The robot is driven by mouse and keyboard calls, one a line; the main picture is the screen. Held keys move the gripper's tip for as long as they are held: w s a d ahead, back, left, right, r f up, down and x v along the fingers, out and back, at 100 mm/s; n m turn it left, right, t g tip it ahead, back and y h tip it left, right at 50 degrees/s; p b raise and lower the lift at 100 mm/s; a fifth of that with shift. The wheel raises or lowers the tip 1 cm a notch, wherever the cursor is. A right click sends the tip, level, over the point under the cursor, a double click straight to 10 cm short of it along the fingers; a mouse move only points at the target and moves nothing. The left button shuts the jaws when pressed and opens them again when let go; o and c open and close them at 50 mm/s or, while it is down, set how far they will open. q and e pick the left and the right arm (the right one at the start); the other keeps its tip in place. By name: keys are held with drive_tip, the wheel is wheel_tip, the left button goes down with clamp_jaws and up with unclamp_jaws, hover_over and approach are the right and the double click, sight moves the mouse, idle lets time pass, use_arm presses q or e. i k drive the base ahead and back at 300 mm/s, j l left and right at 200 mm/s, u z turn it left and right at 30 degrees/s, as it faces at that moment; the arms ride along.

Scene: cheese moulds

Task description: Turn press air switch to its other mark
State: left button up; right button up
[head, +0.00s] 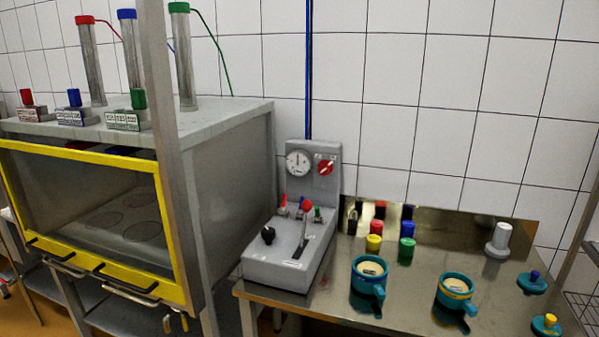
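A grey control box (282,252) stands at the left end of the metal table, with an upright back panel. On that panel are a round white gauge (299,163) and a red rotary switch (326,168) with a pale pointer line that looks slanted. Small marks around the red switch are too small to read. On the sloped front are a black knob (268,235), a red-tipped lever (306,205) and small red and green toggles. I cannot read which one is labelled press air. Neither of my grippers shows in the head view.
Two teal moulds (369,279) (455,292) and several coloured cylinders stand on the metal table (409,320). Teal lids (532,282) lie at its right. A yellow-framed press cabinet (222,160) with coloured cylinders on top stands to the left of the box.

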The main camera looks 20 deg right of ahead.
sight(324, 167)
drive_tip(key=z, duration=1.6)
drive_tip(key=i+j, duration=0.1)
drive_tip(key=i, duration=0.4)
